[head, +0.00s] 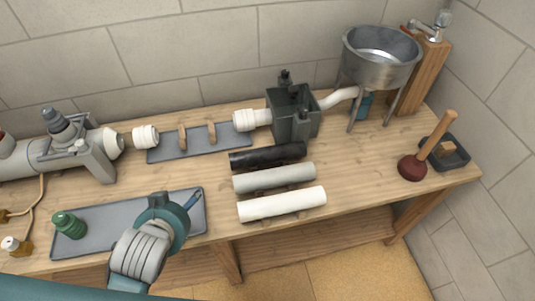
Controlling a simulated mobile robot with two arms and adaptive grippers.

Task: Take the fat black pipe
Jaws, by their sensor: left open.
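The fat black pipe (268,156) lies on the workbench, at the back of a row of three pipes. A grey pipe (274,178) and a white pipe (282,204) lie in front of it. All three lie roughly left to right. My left gripper (190,203) is over the right end of the grey tray, left of the pipes and apart from them. It is open; my wrist hides most of it, and nothing shows held in it. My right gripper is not in view.
The grey tray (100,222) holds a green fitting (68,225). Behind the pipes are wooden cradles (182,139) and a dark box (293,112). A metal funnel (380,60) and a plunger (412,167) stand at the right.

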